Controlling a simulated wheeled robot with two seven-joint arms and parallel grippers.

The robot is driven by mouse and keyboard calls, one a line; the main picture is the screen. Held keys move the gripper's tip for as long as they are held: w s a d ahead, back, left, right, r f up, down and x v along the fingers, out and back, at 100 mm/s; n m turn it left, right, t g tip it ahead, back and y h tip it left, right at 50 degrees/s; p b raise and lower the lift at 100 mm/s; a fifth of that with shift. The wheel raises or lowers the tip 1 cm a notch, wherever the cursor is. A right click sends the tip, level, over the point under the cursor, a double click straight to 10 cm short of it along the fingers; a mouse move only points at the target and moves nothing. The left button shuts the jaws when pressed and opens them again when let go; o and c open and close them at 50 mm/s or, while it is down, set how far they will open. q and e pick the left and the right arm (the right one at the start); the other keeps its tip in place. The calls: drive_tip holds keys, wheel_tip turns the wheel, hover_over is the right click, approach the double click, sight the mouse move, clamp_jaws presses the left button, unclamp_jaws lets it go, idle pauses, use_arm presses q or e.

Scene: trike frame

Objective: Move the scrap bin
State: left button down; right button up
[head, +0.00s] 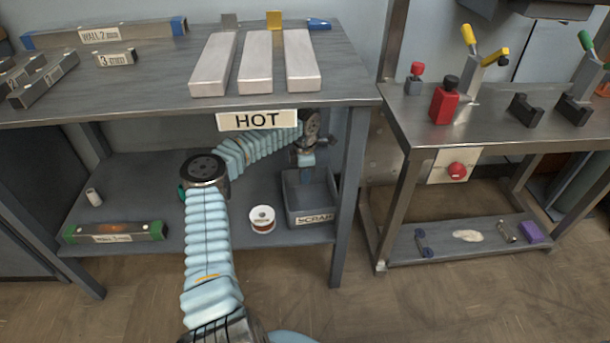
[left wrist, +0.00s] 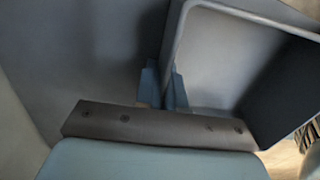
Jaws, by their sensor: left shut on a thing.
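The scrap bin (head: 308,200) is a grey open box with a SCRAP label on its front, on the lower shelf of the left bench near its right leg. My left arm reaches under the bench top to it. My left gripper (head: 306,166) is at the bin's back rim, fingers pointing down. In the left wrist view, the blue fingers of my left gripper (left wrist: 163,88) are shut on the wall of the bin (left wrist: 225,60), one finger on each side. The bin looks upright and its visible inside looks empty. My right gripper is not in view.
The lower shelf (head: 140,190) also holds a spool (head: 262,219), a small white cylinder (head: 93,196) and a green-ended bar (head: 114,233). The bench top (head: 150,80) with its HOT sign (head: 257,120) hangs over my arm. A right-hand bench (head: 500,135) stands across a narrow gap.

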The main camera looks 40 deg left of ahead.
use_arm(q)
drive_tip(key=c, duration=1.2)
unclamp_jaws()
drive_tip(key=shift+o, duration=0.2)
wheel_tip(320, 180, up, 12)
drive_tip(key=shift+r+p, duration=0.1)
drive_tip(key=shift+p, duration=0.5)
drive_tip(key=shift+s, duration=0.1)
